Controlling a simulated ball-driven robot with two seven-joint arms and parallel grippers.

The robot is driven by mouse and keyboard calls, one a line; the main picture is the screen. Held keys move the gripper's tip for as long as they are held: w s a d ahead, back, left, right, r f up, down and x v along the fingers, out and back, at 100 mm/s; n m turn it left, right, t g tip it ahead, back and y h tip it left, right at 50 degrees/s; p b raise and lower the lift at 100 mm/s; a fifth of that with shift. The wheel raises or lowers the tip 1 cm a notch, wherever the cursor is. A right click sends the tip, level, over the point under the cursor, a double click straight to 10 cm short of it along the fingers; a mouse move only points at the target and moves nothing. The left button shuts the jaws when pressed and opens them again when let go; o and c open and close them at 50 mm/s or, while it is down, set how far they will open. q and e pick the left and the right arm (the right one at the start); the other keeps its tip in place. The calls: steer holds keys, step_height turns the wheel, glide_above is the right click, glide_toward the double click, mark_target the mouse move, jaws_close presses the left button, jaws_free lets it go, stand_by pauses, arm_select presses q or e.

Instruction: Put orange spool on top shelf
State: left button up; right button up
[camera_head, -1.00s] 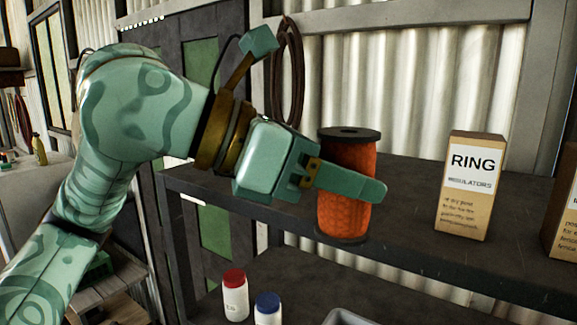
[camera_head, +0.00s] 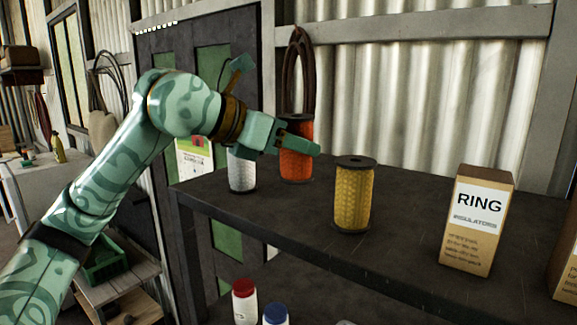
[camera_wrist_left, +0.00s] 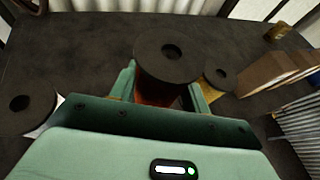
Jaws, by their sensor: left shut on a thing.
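The orange spool (camera_head: 296,160) has black end discs and stands upright at the back of the dark top shelf (camera_head: 300,222), or just above it; I cannot tell if its base touches. My left gripper (camera_head: 300,146) is shut around the spool, one finger crossing its front. In the left wrist view the spool's black top disc (camera_wrist_left: 167,55) sits between the fingers, with a little orange below it. My right gripper is not in view.
A yellow spool (camera_head: 353,198) stands to the right and a white spool (camera_head: 241,172) to the left. A ring insulators box (camera_head: 476,225) is farther right. Red-capped (camera_head: 244,302) and blue-capped (camera_head: 276,315) bottles are lower down. Bare shelf lies between yellow spool and box.

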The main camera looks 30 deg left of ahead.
mark_target(288, 170)
arm_select(q)
steer(key=shift+w+a+f, duration=0.35)
steer(key=shift+a+f, duration=0.25)
steer(key=shift+f, duration=0.2)
steer(key=shift+w+a+f, duration=0.1)
steer(key=shift+f, duration=0.8)
steer(key=shift+w+a+f, duration=0.1)
steer(key=shift+f, duration=0.8)
steer(key=shift+s, duration=0.1)
